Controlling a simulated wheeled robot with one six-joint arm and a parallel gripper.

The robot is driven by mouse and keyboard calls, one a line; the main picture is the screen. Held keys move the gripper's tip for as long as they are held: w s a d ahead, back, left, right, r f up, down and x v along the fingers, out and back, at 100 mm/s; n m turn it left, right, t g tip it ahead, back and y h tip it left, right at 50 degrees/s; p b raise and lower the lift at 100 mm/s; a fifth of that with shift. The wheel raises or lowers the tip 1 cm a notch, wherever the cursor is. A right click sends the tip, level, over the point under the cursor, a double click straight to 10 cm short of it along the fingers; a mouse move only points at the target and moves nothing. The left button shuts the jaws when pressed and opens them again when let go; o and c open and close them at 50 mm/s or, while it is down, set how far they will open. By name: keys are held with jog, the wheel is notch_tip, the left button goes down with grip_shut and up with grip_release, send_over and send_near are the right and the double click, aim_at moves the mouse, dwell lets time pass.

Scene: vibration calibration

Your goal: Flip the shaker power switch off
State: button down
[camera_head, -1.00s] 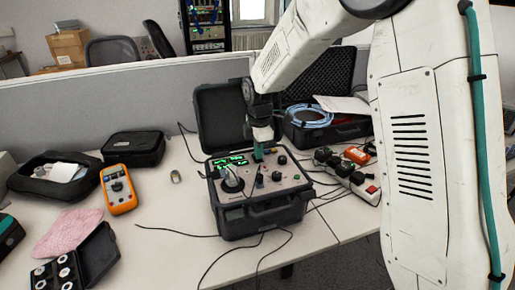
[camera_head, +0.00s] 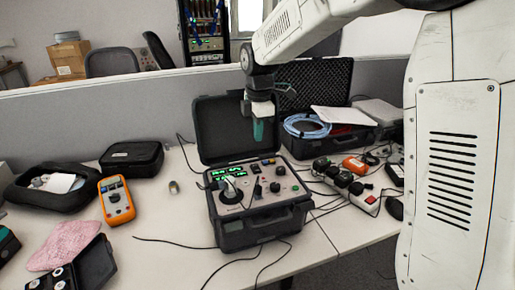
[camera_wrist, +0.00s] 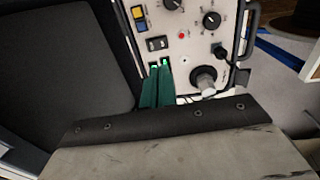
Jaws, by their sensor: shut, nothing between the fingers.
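The shaker unit (camera_head: 262,232) is an open black case with a grey control panel, lit green displays, knobs and a round shaker post. In the wrist view its panel (camera_wrist: 195,45) fills the top middle. A small black switch (camera_wrist: 157,43) sits on the panel below a yellow and a blue button; I cannot read its position or confirm it is the power switch. My gripper (camera_head: 259,138) has teal fingers, shut and empty, pointing down above the back of the panel. In the wrist view the fingertips (camera_wrist: 160,66) appear just below the switch.
The open lid (camera_head: 222,130) stands behind the panel. A power strip (camera_head: 345,183) and cables lie to the right, a case with blue cable (camera_head: 307,125) behind. An orange multimeter (camera_head: 117,202) and black pouch (camera_head: 132,157) lie left. The desk between is mostly clear.

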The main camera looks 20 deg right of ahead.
aim_at(254, 165)
notch_tip(254, 165, up, 3)
jog(key=shift+s+f, duration=0.1)
dwell(0.3)
jog(key=shift+w+a+t, duration=0.1)
jog(key=shift+w+t, duration=0.2)
jog(key=shift+w, duration=0.05)
jog(key=f, duration=0.4)
jog(key=w+f, duration=0.1)
jog(key=f, duration=0.8)
jog(key=shift+w+f, duration=0.35)
jog(key=shift+a, duration=0.1)
